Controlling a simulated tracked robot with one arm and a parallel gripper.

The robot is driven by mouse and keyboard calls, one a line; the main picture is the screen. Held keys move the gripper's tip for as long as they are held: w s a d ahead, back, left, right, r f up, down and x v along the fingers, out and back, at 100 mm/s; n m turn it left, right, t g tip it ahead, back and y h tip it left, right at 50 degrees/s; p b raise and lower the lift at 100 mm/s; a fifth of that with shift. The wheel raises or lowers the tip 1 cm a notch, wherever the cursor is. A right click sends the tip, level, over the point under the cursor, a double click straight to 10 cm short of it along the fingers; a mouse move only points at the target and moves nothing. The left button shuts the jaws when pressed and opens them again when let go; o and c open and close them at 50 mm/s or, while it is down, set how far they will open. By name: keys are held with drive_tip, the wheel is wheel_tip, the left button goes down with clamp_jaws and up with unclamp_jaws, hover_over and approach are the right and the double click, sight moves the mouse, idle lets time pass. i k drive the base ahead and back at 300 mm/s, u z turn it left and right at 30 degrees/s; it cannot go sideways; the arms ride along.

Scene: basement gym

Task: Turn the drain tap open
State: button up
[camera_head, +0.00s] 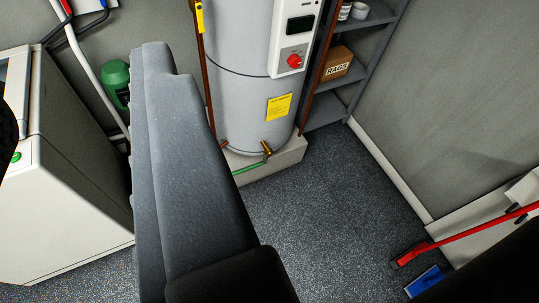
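The grey cylindrical water heater (240,85) stands upright at the top middle on a pale plinth (285,155). A small brass fitting that looks like the drain tap (267,150) sticks out low on its front. Its handle position is too small to tell. A green hose-like strip (248,168) lies just below and left of it. My gripper (160,55) shows as a large grey stepped piece left of centre, close to the camera. It appears apart from the tap and covers part of the floor and wall. Whether its fingers are apart cannot be seen.
A white appliance (75,190) stands left, with a green bottle (116,82) behind it. Grey shelving (365,60) with a RAGS box (337,63) stands right. A red-handled tool (470,233) and blue item (425,281) are lower right. The dark floor (325,220) before the heater is clear.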

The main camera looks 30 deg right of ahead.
sight(268, 153)
drive_tip(key=z, duration=0.1)
drive_tip(key=i, duration=1)
drive_tip(key=u, duration=0.1)
